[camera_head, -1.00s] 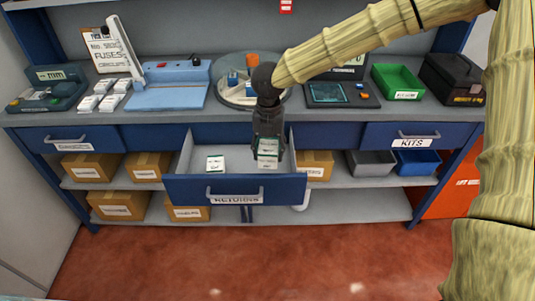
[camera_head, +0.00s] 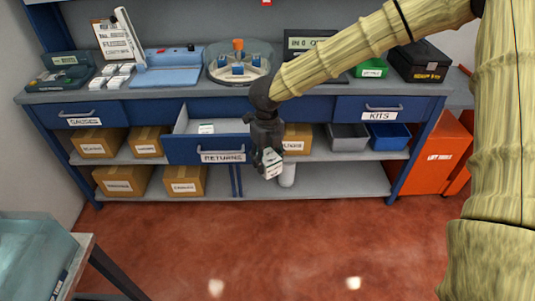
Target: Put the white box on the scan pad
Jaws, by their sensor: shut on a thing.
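My gripper (camera_head: 267,152) is shut on a white box (camera_head: 272,164) with a dark green edge. It holds the box tilted, in front of the right end of the open RETURNS drawer (camera_head: 220,153), above the floor. A second white box (camera_head: 206,128) lies inside that drawer. No pad in view is clearly marked as the scan pad. The bench right of the turntable is partly hidden by my arm.
The bench carries several small white boxes (camera_head: 110,76), a round turntable (camera_head: 239,68), a green bin (camera_head: 371,68) and a black box (camera_head: 420,61). Cartons (camera_head: 185,180) stand on the shelves below. A table corner (camera_head: 75,262) is at lower left. The red floor in front is clear.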

